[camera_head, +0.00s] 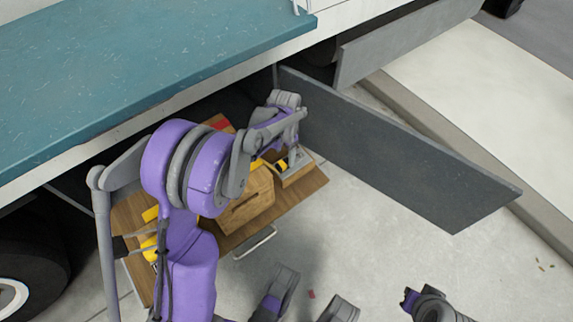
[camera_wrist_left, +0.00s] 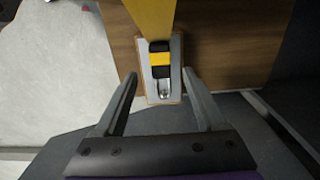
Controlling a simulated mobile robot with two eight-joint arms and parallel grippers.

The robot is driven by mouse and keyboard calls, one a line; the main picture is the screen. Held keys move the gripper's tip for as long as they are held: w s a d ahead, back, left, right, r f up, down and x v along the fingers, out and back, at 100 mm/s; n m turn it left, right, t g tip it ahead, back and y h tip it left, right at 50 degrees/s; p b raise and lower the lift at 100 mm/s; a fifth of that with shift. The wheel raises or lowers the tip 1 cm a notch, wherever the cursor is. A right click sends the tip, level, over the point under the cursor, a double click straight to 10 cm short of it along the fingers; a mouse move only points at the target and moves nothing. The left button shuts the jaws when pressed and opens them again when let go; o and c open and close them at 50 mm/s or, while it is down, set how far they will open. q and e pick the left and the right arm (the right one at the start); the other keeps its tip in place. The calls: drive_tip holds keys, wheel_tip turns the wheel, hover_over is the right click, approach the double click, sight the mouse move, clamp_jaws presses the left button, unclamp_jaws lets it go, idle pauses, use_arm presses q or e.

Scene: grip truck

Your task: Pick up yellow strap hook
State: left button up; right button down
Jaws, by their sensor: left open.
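The yellow strap hook (camera_wrist_left: 160,62) shows in the left wrist view as a yellow and black piece with a metal end, lying on a narrow light grey surface. In the head view a small yellow and black piece (camera_head: 282,164), seemingly the same hook, shows in a small wooden box at the drawer's right end. My left gripper (camera_wrist_left: 158,74) is open, with one finger on each side of the hook and a gap to both. In the head view my left arm reaches over the drawer and its fingertips are hard to make out.
The pulled-out wooden drawer (camera_head: 309,187) holds a larger wooden box (camera_head: 247,203) and other yellow items, partly behind my arm. A dark grey hinged door (camera_head: 400,160) stands open to the right. The teal truck bed (camera_head: 130,65) overhangs above.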

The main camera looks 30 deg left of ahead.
sight(285, 162)
use_arm(q)
drive_tip(key=shift+w+f+b, duration=0.1)
drive_tip(key=shift+f+b, duration=0.85)
drive_tip(key=shift+f, duration=1.85)
clamp_jaws()
